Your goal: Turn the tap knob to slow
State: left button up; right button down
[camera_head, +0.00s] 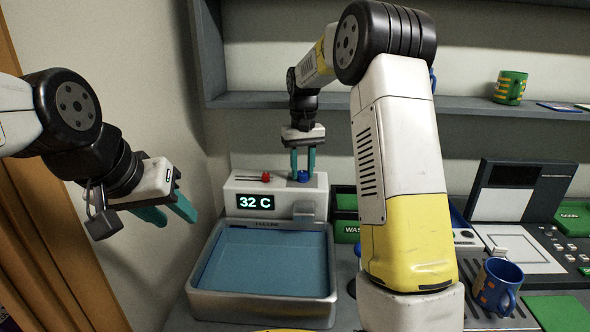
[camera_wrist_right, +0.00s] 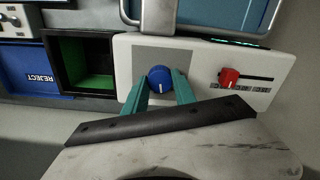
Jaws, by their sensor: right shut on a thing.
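The blue tap knob (camera_wrist_right: 160,79) with a white pointer line sits on the white tap unit (camera_wrist_right: 205,52). In the head view the knob (camera_head: 304,176) is at the right part of the unit's top. My right gripper (camera_wrist_right: 168,90) has its teal fingers on either side of the knob, shut on it; it also shows in the head view (camera_head: 303,165), pointing down. A red slider (camera_wrist_right: 228,78) is on the same panel, with a scale too small to read. The display (camera_head: 257,202) reads 32 C. My left gripper (camera_head: 168,213) hangs in the air at the left, its fingers apart and empty.
A basin (camera_head: 265,262) with blue water stands before the tap unit. In the wrist view a green-floored bin (camera_wrist_right: 85,62) and a blue REJECT bin (camera_wrist_right: 37,72) lie beside the unit. A blue mug (camera_head: 497,286) stands at the right, and a green mug (camera_head: 510,88) on the shelf.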

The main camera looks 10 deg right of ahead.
aim_at(302, 172)
jog(key=shift+m, duration=1.1)
jog(key=c, duration=1)
grip_release()
notch_tip(302, 172, up, 7)
jog(key=shift+r, duration=0.45)
